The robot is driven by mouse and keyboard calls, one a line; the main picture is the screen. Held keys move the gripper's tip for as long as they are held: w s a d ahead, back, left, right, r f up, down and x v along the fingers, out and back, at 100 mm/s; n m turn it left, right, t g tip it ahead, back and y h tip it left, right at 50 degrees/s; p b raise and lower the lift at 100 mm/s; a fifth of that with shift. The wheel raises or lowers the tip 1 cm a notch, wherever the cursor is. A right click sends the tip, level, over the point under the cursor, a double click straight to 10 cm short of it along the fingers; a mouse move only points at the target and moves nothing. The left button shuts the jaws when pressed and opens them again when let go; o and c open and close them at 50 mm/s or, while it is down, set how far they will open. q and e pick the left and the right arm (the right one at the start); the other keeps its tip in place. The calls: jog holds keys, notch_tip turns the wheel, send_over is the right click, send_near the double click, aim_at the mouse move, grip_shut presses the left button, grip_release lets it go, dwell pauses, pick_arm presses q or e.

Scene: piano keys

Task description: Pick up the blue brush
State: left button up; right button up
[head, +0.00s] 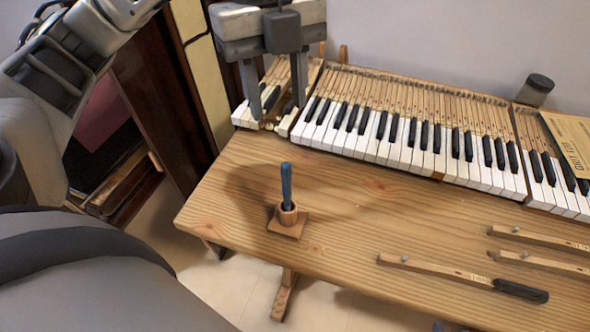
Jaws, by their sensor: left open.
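The blue brush (286,182) stands upright in a small round wooden holder (288,215) on a square wooden base, near the front left of the wooden table (345,225). The holder hides its lower end. My left gripper (277,108) is above the left end of the piano keys, behind the brush and apart from it. Its two fingers point down and are spread, with nothing held that I can see.
A piano keyboard (410,140) runs along the back of the table. Loose wooden key sticks (430,266) lie at the right, one with a black end. A dark-capped jar (536,88) and a printed board (572,143) are back right. The table around the brush is clear.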

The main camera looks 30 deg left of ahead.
aim_at(285, 163)
pick_arm(q)
jog(key=f, duration=0.4)
jog(key=s+d+f, duration=0.1)
jog(key=f, duration=0.1)
jog(key=shift+f+b, duration=0.3)
jog(key=shift+f, duration=0.05)
jog(key=shift+s+d+f, duration=0.1)
jog(key=shift+d+f, duration=0.05)
jog(key=shift+f, duration=0.85)
jog(key=shift+s+d+f, duration=0.1)
jog(key=shift+d+f, duration=0.05)
jog(key=shift+f, duration=0.85)
jog(key=shift+d+f, duration=0.15)
jog(key=shift+f, duration=0.85)
jog(key=shift+c, duration=0.3)
grip_shut()
